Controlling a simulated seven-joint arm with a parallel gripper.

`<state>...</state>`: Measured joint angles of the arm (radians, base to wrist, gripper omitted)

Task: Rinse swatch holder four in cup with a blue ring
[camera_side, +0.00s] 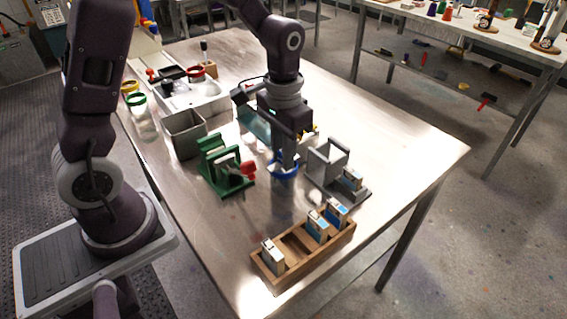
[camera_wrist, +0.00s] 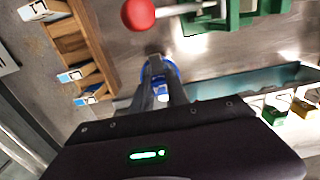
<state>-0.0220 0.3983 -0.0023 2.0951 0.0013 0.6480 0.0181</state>
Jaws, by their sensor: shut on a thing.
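The cup with a blue ring (camera_side: 285,184) stands on the metal table between the green stand and the grey stand. My gripper (camera_side: 287,160) points straight down at its mouth. In the wrist view the blue ring (camera_wrist: 174,72) shows around and below my fingertips (camera_wrist: 158,75). My gripper is shut on a swatch holder, mostly hidden between the fingers and in the cup; its number cannot be read. The wooden rack (camera_side: 295,268) at the front holds other swatch holders (camera_side: 270,257), with an open space among them.
A green stand with a red knob (camera_side: 249,170) is close left of the cup. A grey stand (camera_side: 325,160) with a swatch holder (camera_side: 352,180) is close right. The table's right side is clear.

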